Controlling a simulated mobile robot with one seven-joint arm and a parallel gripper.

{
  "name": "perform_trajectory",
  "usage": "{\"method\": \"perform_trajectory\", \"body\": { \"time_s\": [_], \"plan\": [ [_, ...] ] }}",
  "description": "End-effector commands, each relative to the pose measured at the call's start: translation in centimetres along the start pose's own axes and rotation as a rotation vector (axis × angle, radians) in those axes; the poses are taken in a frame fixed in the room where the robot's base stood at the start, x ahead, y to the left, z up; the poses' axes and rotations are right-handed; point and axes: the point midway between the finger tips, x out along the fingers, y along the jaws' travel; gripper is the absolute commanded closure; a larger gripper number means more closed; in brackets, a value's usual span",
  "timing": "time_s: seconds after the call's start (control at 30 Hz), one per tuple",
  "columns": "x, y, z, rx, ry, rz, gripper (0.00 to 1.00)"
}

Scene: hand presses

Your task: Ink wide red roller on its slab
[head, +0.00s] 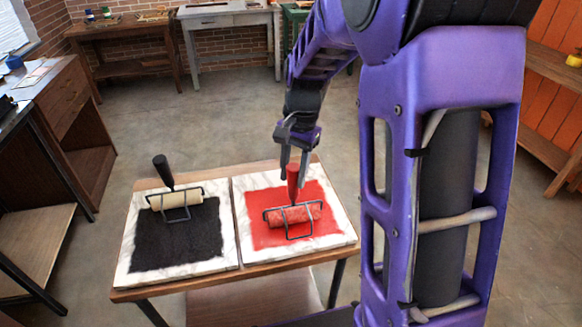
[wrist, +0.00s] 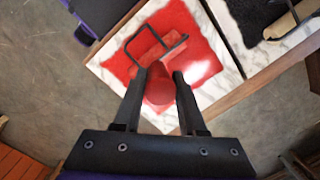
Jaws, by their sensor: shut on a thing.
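The wide red roller (head: 293,214) has a red handle and a dark wire frame. It is on the red-inked slab (head: 344,228), the right one of two white marbled slabs on a small table. Its handle stands up, and my gripper (head: 293,168) is shut on it from above. In the wrist view my gripper (wrist: 164,75) has its two fingers on either side of the red handle (wrist: 159,88), with the wire frame (wrist: 152,45) beyond. The roller's drum looks red and seems to lie on the ink; the exact contact is hard to tell.
A second roller (head: 174,198), with a black handle and cream drum, is on the black-inked slab (head: 225,252) to the left. The small table (head: 130,295) has open floor around it. Wooden benches (head: 50,110) stand at the left and back, shelves (head: 548,150) at the right.

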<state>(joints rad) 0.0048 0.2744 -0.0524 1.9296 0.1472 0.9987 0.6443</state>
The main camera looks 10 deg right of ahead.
Motion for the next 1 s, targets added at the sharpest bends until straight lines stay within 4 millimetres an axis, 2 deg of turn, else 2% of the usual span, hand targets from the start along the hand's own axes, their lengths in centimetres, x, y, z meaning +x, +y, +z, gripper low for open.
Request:
{"method": "perform_trajectory", "body": {
  "time_s": [0.27,0.7,1.0],
  "plan": [
    [-0.1,0.6,0.7,-0.001,0.001,-0.001,1.00],
    [0.2,2.8,2.9,-0.001,0.002,-0.002,1.00],
    [0.3,3.0,3.0,-0.001,0.001,-0.001,1.00]
  ]
}}
